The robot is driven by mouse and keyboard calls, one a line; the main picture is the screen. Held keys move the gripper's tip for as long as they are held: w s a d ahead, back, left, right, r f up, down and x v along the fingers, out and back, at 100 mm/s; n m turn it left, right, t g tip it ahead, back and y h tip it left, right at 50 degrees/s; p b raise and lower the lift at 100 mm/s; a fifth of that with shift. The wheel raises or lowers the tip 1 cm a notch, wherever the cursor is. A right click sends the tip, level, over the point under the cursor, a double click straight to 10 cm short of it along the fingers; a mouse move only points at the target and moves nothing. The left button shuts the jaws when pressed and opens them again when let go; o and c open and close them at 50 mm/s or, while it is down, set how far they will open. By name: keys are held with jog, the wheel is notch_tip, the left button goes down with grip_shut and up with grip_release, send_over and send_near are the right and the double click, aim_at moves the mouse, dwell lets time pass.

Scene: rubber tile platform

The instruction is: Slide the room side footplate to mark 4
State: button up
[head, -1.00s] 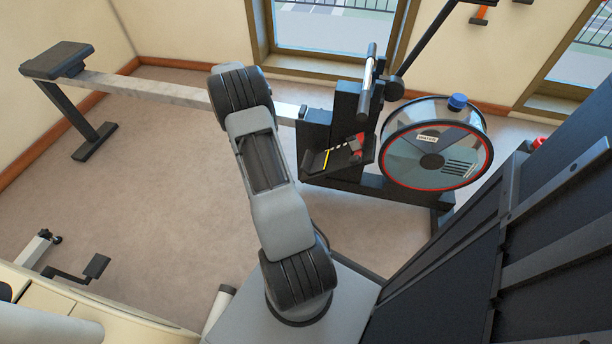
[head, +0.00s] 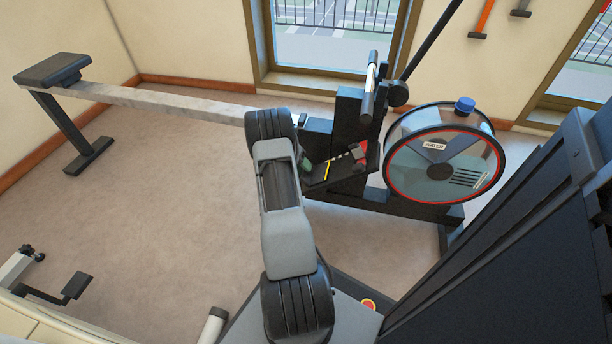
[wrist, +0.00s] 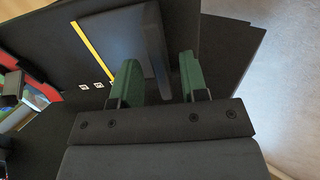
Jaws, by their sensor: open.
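The room side footplate (wrist: 118,38) is a dark grey plate with a raised upright edge (wrist: 156,50), on the black frame of the rowing machine. A yellow line (wrist: 92,52) runs beside it, with small white marks (wrist: 98,85) below. My gripper (wrist: 158,72) has green fingers, open, one on each side of the raised edge, with visible gaps. In the head view, a green finger of my gripper (head: 307,168) shows at the left of the footplate area, beside the yellow line (head: 327,168). My arm hides much of it. I cannot read any mark numbers.
A red part (head: 359,158) sits on the frame's far side. The water tank (head: 443,165) stands right of it, and the handle (head: 370,85) above. The rail (head: 170,101) runs left to the seat (head: 52,69).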

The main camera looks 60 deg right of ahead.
aim_at(315, 173)
jog(key=shift+b+x, duration=0.35)
jog(key=shift+x, duration=0.95)
jog(key=shift+c, duration=0.2)
grip_shut()
jog(key=shift+r, duration=0.1)
